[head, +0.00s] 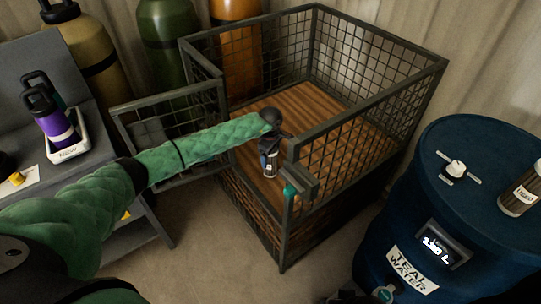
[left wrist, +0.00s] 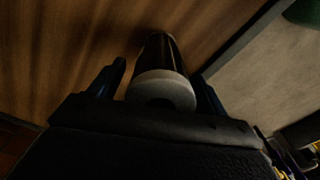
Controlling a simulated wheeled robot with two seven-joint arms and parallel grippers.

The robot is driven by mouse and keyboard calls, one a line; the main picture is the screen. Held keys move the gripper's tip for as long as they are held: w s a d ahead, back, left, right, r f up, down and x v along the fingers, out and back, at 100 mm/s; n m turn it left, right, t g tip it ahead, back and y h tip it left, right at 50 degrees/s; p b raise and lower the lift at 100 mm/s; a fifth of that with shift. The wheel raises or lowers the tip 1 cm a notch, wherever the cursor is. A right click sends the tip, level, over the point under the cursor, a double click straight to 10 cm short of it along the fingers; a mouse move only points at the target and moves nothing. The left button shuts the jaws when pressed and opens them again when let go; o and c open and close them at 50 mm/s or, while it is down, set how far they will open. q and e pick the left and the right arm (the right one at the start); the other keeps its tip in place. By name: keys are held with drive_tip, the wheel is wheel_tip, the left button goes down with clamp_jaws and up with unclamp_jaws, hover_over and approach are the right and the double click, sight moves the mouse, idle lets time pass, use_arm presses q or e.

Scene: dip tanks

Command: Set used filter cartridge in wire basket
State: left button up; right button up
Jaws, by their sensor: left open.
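The wire basket (head: 363,119) is a dark metal mesh cage with a wooden floor, and its gate (head: 172,122) at the left stands open. My left gripper (head: 270,153) reaches in near the front post, with its jaws open around a dark cartridge (head: 270,165) that has a pale label. In the left wrist view the cartridge (left wrist: 160,58) has a pale ring end and lies between the two spread fingers (left wrist: 160,92), over the wooden floor. I cannot tell whether the fingers touch it. Another dark cartridge (head: 521,194), labelled USED, stands on the blue drum.
The blue drum (head: 455,215), labelled TEAL WATER, stands at the right with a knob on its lid. Gas cylinders (head: 165,45) stand behind. Floor (head: 185,225) is clear before the gate.

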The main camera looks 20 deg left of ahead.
use_arm(q)
wheel_tip(320, 180, up, 12)
drive_tip(key=b, duration=0.2)
drive_tip(key=shift+f+b, duration=0.2)
drive_tip(key=shift+b, duration=0.15)
drive_tip(key=shift+r, duration=0.25)
use_arm(e)
drive_tip(key=shift+t+y, duration=0.4)
drive_tip(key=a+f, duration=0.3)
drive_tip(key=f, duration=0.1)
drive_tip(key=shift+w+a, duration=0.1)
drive_tip(key=shift+w, duration=0.25)
drive_tip(key=shift+r, duration=0.1)
